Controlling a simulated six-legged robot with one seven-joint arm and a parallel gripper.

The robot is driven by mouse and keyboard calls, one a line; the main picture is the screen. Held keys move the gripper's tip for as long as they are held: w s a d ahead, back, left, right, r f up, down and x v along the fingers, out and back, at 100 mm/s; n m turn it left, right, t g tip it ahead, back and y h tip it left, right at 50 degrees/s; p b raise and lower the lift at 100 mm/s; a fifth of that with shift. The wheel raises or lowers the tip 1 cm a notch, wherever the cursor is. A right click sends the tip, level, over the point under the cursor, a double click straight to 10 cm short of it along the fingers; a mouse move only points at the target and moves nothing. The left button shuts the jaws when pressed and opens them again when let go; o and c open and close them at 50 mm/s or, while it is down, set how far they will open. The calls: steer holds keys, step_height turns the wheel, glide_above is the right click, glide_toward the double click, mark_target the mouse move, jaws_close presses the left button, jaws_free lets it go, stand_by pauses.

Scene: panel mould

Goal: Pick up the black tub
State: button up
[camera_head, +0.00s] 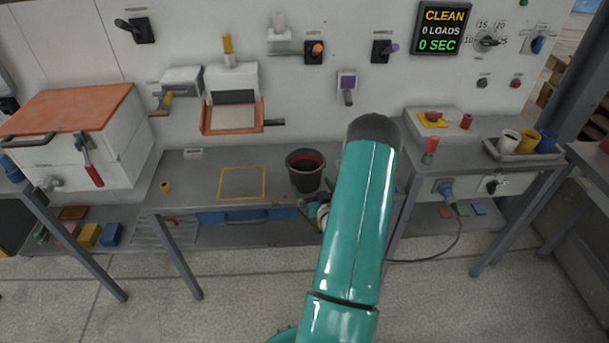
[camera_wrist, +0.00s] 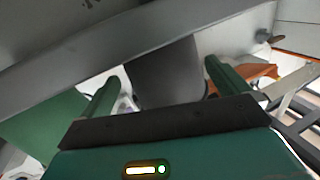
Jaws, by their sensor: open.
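The black tub (camera_head: 304,178) stands upright on the grey bench, with a reddish inside showing at its open top. It is just left of my teal arm in the head view. In the wrist view, the tub (camera_wrist: 168,75) shows as a dark grey tapered body beyond the gripper and between the lines of its two fingers. My gripper (camera_wrist: 162,72) is open, with green fingers spread wide on either side of the tub in that view. I cannot tell whether either finger touches it. In the head view my arm hides most of the gripper, near the bench's front edge.
A yellow outlined square (camera_head: 242,183) marks clear bench left of the tub. A press with an orange tray (camera_head: 232,118) is on the wall behind. A white box with an orange lid (camera_head: 75,110) stands left. Cups in a tray (camera_head: 515,154) stand on the right bench.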

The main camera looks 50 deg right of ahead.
steer(key=shift+x, duration=2.75)
steer(key=c, duration=0.7)
